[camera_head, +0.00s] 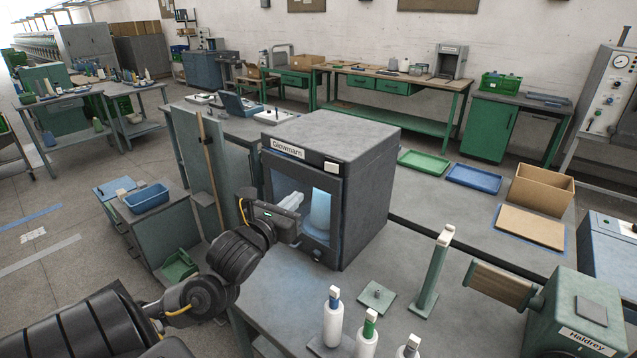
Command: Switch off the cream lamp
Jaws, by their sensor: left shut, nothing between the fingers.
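A dark grey cabinet (345,150) labelled "Glowmarn" stands on the near bench. No other cream lamp can be made out. My left gripper (294,230) is shut and empty at the cabinet's glass front, below and left of the rectangle. Whether it touches the front is unclear. My right gripper is out of view.
Several white bobbins with coloured tops (333,318) stand at the bench's near edge. A green post (433,272) and a green "Haldrey" machine (575,315) stand to the right. Green (424,163) and blue (473,179) trays lie behind. Grey bench between is partly clear.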

